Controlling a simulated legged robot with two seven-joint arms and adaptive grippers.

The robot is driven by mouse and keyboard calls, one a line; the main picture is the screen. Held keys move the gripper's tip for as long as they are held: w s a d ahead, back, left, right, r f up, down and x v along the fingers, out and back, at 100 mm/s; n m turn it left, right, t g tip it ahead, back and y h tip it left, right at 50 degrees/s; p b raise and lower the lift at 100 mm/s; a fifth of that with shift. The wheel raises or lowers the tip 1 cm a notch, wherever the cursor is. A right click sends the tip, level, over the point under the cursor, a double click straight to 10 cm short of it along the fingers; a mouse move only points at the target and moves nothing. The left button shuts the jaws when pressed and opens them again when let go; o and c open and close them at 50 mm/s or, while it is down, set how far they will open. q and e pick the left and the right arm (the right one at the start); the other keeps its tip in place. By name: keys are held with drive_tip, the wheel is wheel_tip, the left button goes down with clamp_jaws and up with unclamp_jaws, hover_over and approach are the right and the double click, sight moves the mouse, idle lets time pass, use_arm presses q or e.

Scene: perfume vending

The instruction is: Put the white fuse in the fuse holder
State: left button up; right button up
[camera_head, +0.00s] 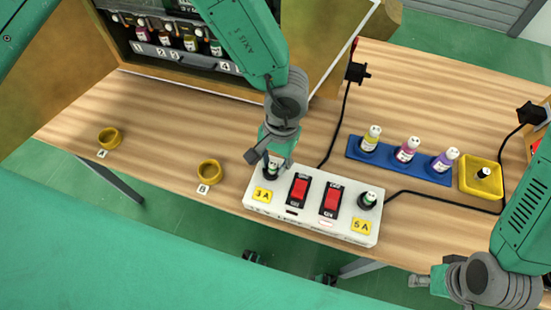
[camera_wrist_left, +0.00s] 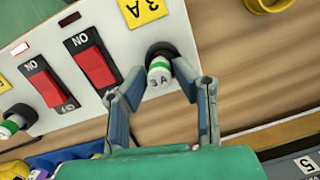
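A white fuse with a green band and "3 A" on it (camera_wrist_left: 160,70) stands in a round black fuse holder (camera_wrist_left: 161,50) on the white switch box (camera_head: 312,213). My left gripper (camera_wrist_left: 160,80) has its fingers apart on either side of this fuse; I see a gap on both sides. In the head view, my left gripper (camera_head: 266,160) is over the box's 3 A end and partly hides the fuse. Another fuse (camera_head: 368,198) stands in the 5 A holder. My right gripper (camera_head: 431,280) is at the lower right, away from the box, and its finger gap is unclear.
A yellow tray (camera_head: 466,188) with a small black-and-white piece (camera_head: 484,172) is at the right. A blue rack (camera_head: 431,171) holds 3 bottles. Yellow rings A (camera_head: 110,138) and B (camera_head: 209,172) are on the left. Black cables run to the box. The vending cabinet (camera_head: 185,60) stands behind.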

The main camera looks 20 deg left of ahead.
use_arm(q)
drive_tip(key=shift+o, duration=0.4)
drive_tip(key=shift+a, duration=0.45)
wheel_tip(320, 180, up, 12)
drive_tip(key=w+d+p, duration=0.1)
drive_tip(key=shift+w+r, duration=0.25)
drive_tip(key=shift+w, duration=0.1)
use_arm(e)
drive_tip(key=shift+a+r, duration=0.4)
drive_tip(key=shift+r, duration=0.3)
use_arm(q)
drive_tip(key=shift+d, duration=0.1)
use_arm(e)
drive_tip(key=shift+d, duration=0.1)
